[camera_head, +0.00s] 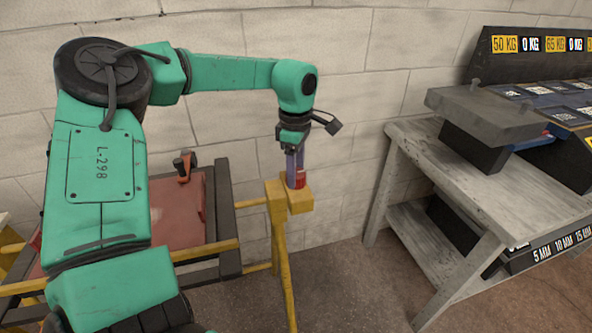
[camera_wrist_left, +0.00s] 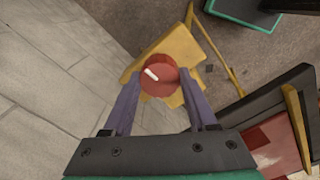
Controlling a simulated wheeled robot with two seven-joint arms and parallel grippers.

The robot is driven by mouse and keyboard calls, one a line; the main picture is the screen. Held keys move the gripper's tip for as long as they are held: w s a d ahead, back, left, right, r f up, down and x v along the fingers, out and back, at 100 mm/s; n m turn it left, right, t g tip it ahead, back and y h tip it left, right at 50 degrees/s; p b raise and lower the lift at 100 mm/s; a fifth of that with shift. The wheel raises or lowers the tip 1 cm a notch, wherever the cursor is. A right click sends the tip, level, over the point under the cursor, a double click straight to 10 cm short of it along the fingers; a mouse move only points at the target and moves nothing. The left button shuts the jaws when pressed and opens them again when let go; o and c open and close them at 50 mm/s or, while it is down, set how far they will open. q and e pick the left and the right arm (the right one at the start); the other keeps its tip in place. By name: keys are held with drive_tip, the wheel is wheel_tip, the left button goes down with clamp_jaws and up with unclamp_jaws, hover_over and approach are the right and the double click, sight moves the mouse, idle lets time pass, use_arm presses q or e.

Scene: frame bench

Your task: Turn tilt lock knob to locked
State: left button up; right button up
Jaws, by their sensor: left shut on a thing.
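The tilt lock knob (camera_head: 297,181) is a red round knob on top of a yellow post (camera_head: 276,203) of the frame. In the left wrist view the knob (camera_wrist_left: 160,76) shows a short white mark on its face, running from near the middle toward the upper left. My left gripper (camera_head: 295,170) points down over the post, and its purple fingers are shut on the knob, one on each side. In the left wrist view the left gripper (camera_wrist_left: 160,82) has the knob between its fingertips. No lettering for locked or unlocked can be made out. My right gripper is out of view.
A red panel in a dark frame (camera_head: 226,225) with yellow bars lies left of the post. A grey wooden table (camera_head: 425,150) stands at the right, with a grey block-like device (camera_head: 485,112) on it. A block wall is close behind. Floor between post and table is clear.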

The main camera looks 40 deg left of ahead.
use_arm(q)
drive_tip(key=o, duration=1.1)
drive_tip(key=shift+w+r, duration=0.15)
drive_tip(key=shift+r, duration=0.05)
drive_tip(key=shift+c, duration=0.2)
drive_tip(key=o, duration=0.3)
drive_tip(key=shift+f, duration=0.1)
wheel_tip(320, 180, up, 15)
drive_tip(key=shift+f+p, duration=0.2)
drive_tip(key=shift+p, duration=0.25)
